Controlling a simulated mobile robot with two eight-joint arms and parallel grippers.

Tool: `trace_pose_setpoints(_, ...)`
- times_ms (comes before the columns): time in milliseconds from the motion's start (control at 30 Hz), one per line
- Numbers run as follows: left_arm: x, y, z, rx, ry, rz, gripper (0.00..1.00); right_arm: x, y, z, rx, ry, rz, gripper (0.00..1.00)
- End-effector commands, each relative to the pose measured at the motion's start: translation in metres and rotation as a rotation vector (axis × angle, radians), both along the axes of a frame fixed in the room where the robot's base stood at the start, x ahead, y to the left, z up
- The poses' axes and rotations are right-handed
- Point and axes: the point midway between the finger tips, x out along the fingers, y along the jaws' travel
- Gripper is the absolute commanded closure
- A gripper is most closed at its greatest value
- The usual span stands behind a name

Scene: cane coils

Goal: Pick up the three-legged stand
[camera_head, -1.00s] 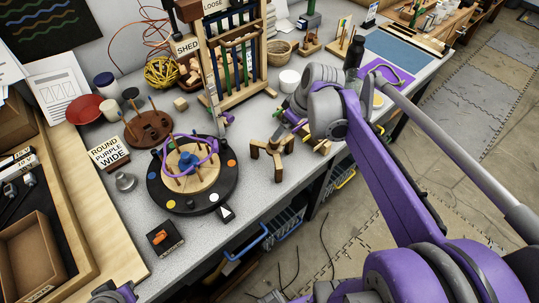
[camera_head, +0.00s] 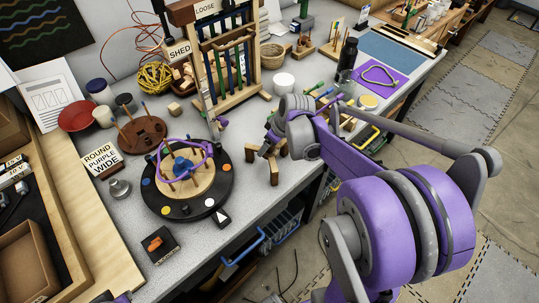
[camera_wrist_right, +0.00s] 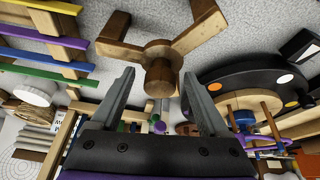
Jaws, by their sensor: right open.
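The three-legged stand (camera_head: 276,172) is a small brown wooden piece with a round hub and thick legs. It stands on the grey bench near its front edge, partly hidden by my right gripper (camera_head: 268,144). In the right wrist view, the stand's hub (camera_wrist_right: 159,62) lies ahead of and between the tips of my open right gripper (camera_wrist_right: 160,80). The fingers are apart on both sides, and I see no clear contact. A small piece of my left arm's end shows at the bottom left edge of the head view; its fingers cannot be made out.
A black round turntable (camera_head: 160,203) with coloured dots and a purple ring (camera_head: 190,146) is left of the stand. A wooden rack (camera_head: 262,97) with coloured rods is behind it. The bench edge drops to the floor.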

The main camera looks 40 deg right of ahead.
Motion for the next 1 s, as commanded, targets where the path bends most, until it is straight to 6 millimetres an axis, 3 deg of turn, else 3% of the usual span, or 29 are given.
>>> trace_pose_setpoints(67,0.0,0.0,0.0001,0.0,0.0,0.0,1.0,0.0,0.0,0.0003,0.0,0.0,0.0,0.23)
trace_pose_setpoints(500,0.0,0.0,0.0001,0.0,0.0,0.0,1.0,-0.0001,0.0,0.0005,0.0,0.0,0.0,1.0)
trace_pose_setpoints(1000,0.0,0.0,0.0001,0.0,0.0,0.0,1.0,0.0,-0.0001,0.0006,0.0,0.0,0.0,1.0)
